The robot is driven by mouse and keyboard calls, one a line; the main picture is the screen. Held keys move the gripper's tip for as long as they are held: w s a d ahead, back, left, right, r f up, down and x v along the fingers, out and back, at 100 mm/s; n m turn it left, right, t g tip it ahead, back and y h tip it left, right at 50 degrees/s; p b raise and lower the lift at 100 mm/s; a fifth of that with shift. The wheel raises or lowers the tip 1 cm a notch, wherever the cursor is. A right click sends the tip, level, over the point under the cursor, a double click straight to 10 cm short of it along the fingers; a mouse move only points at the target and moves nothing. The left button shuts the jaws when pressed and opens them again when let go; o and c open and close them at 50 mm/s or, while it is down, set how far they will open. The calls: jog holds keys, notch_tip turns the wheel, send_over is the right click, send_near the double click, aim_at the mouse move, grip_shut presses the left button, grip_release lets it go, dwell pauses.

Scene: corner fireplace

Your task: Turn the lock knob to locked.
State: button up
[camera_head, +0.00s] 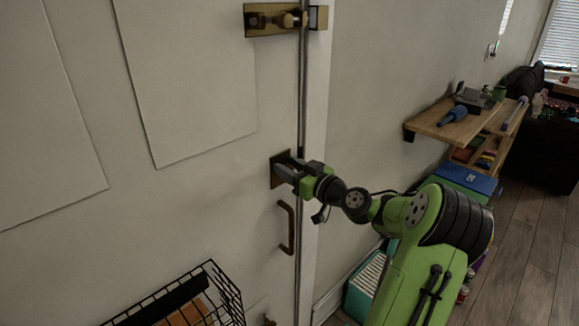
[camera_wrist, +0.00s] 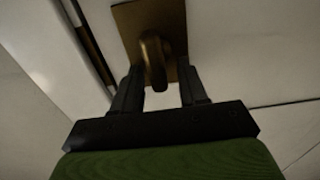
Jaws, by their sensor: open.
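The lock knob (camera_wrist: 153,62) is a brass piece on a brass plate (camera_wrist: 178,28) on the white door. In the wrist view my gripper (camera_wrist: 157,82) is open, with one finger on each side of the knob's near end; I cannot tell whether either finger touches it. In the head view my gripper (camera_head: 284,170) is at the brass plate (camera_head: 275,181) by the door's right edge, and it hides the knob there.
A brass bolt latch (camera_head: 287,19) is higher on the door edge. A brown pull handle (camera_head: 287,228) is just below my gripper. A black wire basket (camera_head: 226,292) is at the lower left. A wooden shelf (camera_head: 452,130) with tools is on the wall at right.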

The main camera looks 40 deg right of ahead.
jog(key=shift+w, duration=0.1)
grip_shut()
jog(key=shift+m, duration=0.3)
jog(key=m, duration=0.1)
jog(key=m+p, duration=0.1)
jog(key=m, duration=0.1)
jog(key=shift+d, duration=0.35)
jog(key=m, duration=0.1)
jog(key=m+p, duration=0.1)
jog(key=m, duration=0.1)
jog(key=m+p, duration=0.1)
jog(key=m, duration=0.1)
jog(key=shift+d+f, duration=0.15)
jog(key=shift+d, duration=0.2)
jog(key=shift+d+f+m+p, duration=0.1)
jog(key=shift+f+m+p, duration=0.2)
jog(key=shift+m+p, duration=0.95)
jog(key=shift+d+f+m+p, duration=0.25)
jog(key=shift+m+p, duration=0.4)
jog(key=shift+m, duration=1.25)
jog(key=shift+f+m+p, duration=0.35)
jog(key=shift+m+p, duration=0.6)
jog(key=shift+m, duration=0.6)
